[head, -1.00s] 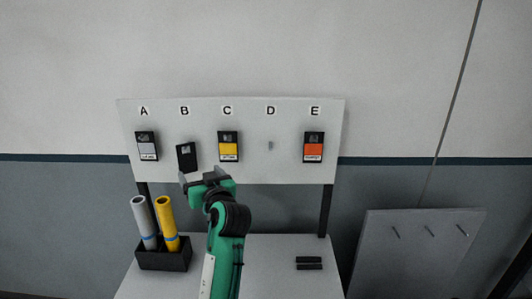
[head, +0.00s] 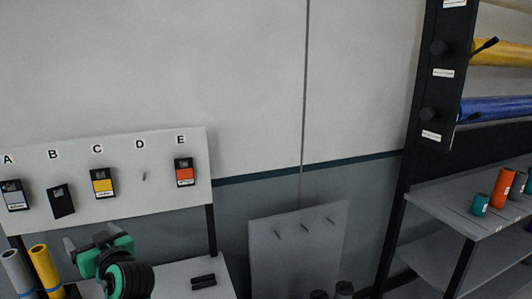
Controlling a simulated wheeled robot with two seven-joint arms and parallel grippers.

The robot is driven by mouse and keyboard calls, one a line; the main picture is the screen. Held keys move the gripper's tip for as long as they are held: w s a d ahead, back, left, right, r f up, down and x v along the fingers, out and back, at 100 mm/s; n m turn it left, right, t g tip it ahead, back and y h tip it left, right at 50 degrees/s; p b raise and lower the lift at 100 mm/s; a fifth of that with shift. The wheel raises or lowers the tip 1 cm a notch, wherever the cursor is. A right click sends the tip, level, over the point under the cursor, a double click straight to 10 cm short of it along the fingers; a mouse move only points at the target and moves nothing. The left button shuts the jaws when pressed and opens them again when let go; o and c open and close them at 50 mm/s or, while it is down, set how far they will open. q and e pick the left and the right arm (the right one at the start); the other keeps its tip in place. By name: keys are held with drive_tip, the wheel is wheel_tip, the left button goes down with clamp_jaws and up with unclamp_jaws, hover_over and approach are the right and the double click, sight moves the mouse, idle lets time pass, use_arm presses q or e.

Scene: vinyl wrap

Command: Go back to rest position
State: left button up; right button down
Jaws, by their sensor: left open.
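My left gripper (head: 87,246), on a green and black arm, is open below and in front of the white board (head: 130,205), near label C. I see nothing between its fingers. The board has labels A to E. Grey (head: 13,196), yellow (head: 102,183) and orange (head: 184,172) sample cards hang under A, C and E. A plain black card (head: 60,200) hangs slightly tilted under B. Under D there is only a bare peg (head: 144,176). My right gripper is not in view.
Grey (head: 17,274) and yellow (head: 46,270) rolls stand at the lower left. Small black pieces (head: 203,281) lie on the table. A grey pegged panel (head: 296,260) leans at centre. A dark rack with yellow and blue (head: 498,108) rolls and a shelf (head: 450,205) stands at right.

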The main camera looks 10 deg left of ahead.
use_arm(q)
drive_tip(key=s+d+f+m+g+h, duration=0.1)
drive_tip(key=s+d+f+m+h, duration=0.4)
drive_tip(key=f, duration=0.6)
drive_tip(key=s+d+f+m+h, duration=0.3)
drive_tip(key=s+d+f+h, duration=0.4)
drive_tip(key=f, duration=0.5)
drive_tip(key=s+d+f+m+g+h, duration=0.2)
drive_tip(key=s+d+f+g, duration=0.1)
drive_tip(key=s+d+f, duration=0.4)
drive_tip(key=s+d+f+m+g+h, duration=0.1)
drive_tip(key=s+d+f+m+g, duration=0.15)
drive_tip(key=s+d, duration=0.45)
wheel_tip(320, 180, down, 31)
drive_tip(key=s+a+b, duration=0.2)
drive_tip(key=s+a+f+g+b, duration=0.1)
drive_tip(key=s+f, duration=0.9)
drive_tip(key=f, duration=0.1)
drive_tip(key=s+a+f+g+b, duration=0.1)
drive_tip(key=s+a+f, duration=0.1)
drive_tip(key=s+f, duration=0.8)
drive_tip(key=shift+a+f, duration=0.25)
drive_tip(key=shift+f, duration=0.45)
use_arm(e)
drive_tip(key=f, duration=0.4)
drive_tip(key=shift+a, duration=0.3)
